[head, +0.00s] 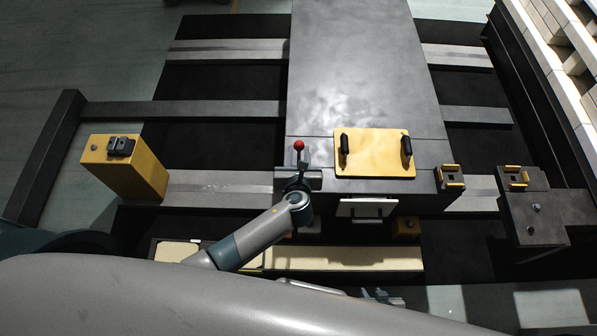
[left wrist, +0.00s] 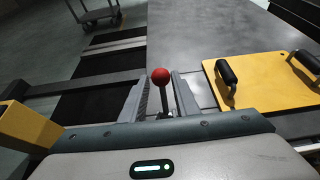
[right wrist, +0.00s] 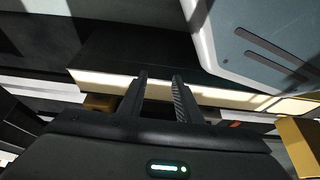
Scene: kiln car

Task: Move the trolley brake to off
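The brake lever is a thin dark stem with a red ball knob (head: 299,145), at the left front edge of the grey trolley deck (head: 350,60). In the left wrist view the red knob (left wrist: 161,76) stands upright between my left fingers. My left gripper (head: 298,178) is open around the lever, one finger on each side, with gaps visible beside the stem. No off marking can be read. My right gripper (right wrist: 160,76) is open and empty, low in front of the trolley; in the head view it is mostly hidden behind my body.
A yellow plate (head: 374,160) with two black handles lies on the deck right of the lever. A yellow post (head: 125,165) stands at the left. A white plate (head: 367,208) is on the trolley front. A dark bracketed block (head: 535,215) stands at the right, near a brick stack (head: 570,50).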

